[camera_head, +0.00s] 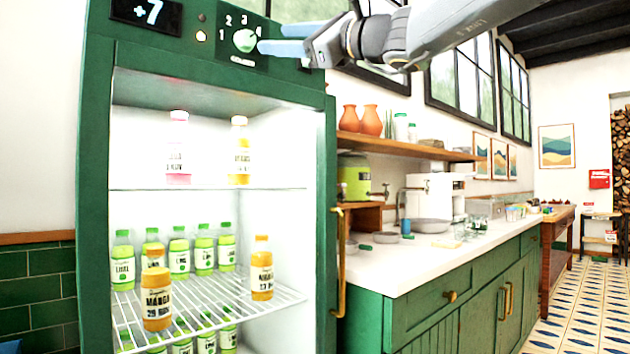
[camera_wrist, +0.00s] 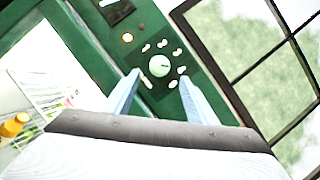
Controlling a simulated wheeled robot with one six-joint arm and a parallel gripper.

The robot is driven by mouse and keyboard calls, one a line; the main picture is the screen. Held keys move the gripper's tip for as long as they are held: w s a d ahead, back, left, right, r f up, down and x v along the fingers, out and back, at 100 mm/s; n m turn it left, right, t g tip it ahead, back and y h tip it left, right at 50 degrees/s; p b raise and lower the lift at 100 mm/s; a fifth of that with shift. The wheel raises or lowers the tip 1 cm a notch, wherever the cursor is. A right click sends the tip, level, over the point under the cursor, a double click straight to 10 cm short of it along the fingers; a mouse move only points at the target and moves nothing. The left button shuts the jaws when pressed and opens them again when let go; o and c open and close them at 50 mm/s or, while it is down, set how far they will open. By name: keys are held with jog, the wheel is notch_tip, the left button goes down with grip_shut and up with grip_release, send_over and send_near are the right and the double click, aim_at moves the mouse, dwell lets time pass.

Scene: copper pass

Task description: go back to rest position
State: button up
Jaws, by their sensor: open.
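In the wrist view my gripper (camera_wrist: 163,98) also shows open, and the dial (camera_wrist: 159,66) appears between and just beyond the fingertips. I cannot tell whether the fingers touch the dial. The dial has the marks 1 to 4 around it. A display (camera_head: 147,12) on the panel reads +7, and a small amber light (camera_head: 201,36) is lit.
The green fridge (camera_head: 93,190) holds several bottles on wire shelves (camera_head: 205,300). To the right are a white counter (camera_head: 400,262) with green cabinets, a wooden shelf (camera_head: 400,147) with orange vases, and windows (camera_head: 460,80) behind my arm. Tiled floor (camera_head: 575,300) is clear at far right.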

notch_tip(320, 180, down, 26)
jog(key=s+n+g+h, duration=0.2)
jog(key=n+g+h, duration=0.15)
jog(key=h, duration=0.25)
jog(key=s+d+f+n+g+h, duration=0.1)
jog(key=s+d+f+n+h, duration=0.15)
jog(key=f, duration=0.45)
jog(key=s+d+f+n+g+h, duration=0.1)
jog(key=s+f, duration=0.2)
jog(key=f, duration=0.4)
jog(key=s+d+f+n+g+h, duration=0.1)
jog(key=s+d+f+n, duration=0.1)
jog(key=f, duration=0.5)
jog(key=s+d+f+n+g+h, duration=0.1)
jog(key=s+d+f+n+h, duration=0.3)
jog(key=s+d+f, duration=0.4)
jog(key=s+d+f+n+g+h, duration=0.25)
jog(key=s+d+f, duration=0.45)
jog(key=f, duration=0.4)
jog(key=s+d+r+m+h+p, duration=0.1)
jog(key=d+r+p, duration=0.8)
jog(key=p, duration=0.9)
jog(key=shift+d+r+h, duration=0.15)
jog(key=shift+d+h, duration=0.25)
jog(key=shift+d, duration=0.3)
